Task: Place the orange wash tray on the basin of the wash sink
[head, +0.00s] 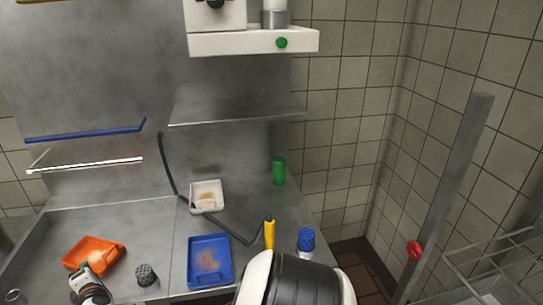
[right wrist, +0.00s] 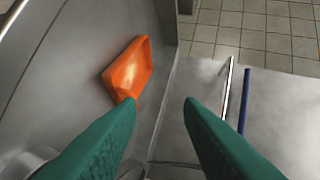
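The orange wash tray (head: 75,262) lies on the steel worktop (head: 135,212) at the lower left of the head view, with a small pale patch inside. It also shows in the right wrist view (right wrist: 143,72), tilted in the picture, beyond the fingers. My right gripper (right wrist: 162,100) has two green fingers spread wide with nothing between them. The left fingertip overlaps the tray's near corner in the picture; I cannot tell whether they touch. My left gripper's fingers are not seen. I cannot make out clearly which area is the basin of the wash sink.
A blue tray (head: 196,267) and a white tray (head: 196,207) stand right of the orange tray. A dark hose (head: 177,180) ends near a yellow handle (head: 269,235). A grey-topped shaker (head: 146,270) and a blue-topped one (head: 306,238) stand nearby. A green cup (head: 279,171) is farther back.

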